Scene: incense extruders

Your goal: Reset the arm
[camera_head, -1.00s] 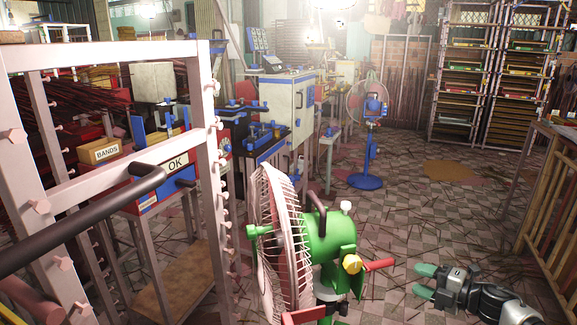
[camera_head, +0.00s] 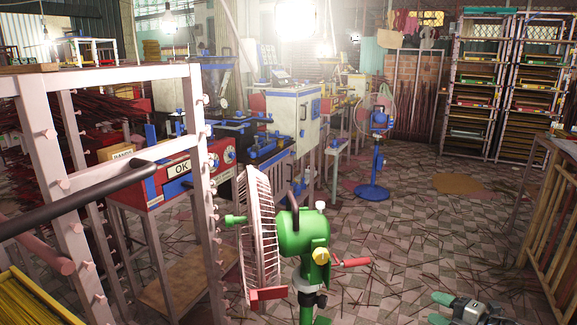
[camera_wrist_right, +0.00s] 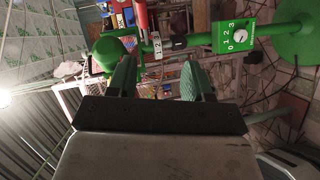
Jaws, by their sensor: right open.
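My right gripper (camera_head: 440,309) is at the bottom right of the head view, with green fingertips pointing left. In the right wrist view its two green fingers (camera_wrist_right: 158,80) stand apart with nothing between them. The gripper is open and empty. A green pedestal fan (camera_head: 300,240) stands left of it in the head view, clear of the fingers. The fan's green pole and its numbered dial (camera_wrist_right: 240,35) show beyond the fingers in the right wrist view. My left gripper is in neither view.
A white metal rack (camera_head: 205,180) with pegs and a dark handle bar stands close on the left. A blue fan (camera_head: 373,160) stands farther back. A wooden slatted frame (camera_head: 555,220) is at the right. The tiled floor between is open, littered with thin sticks.

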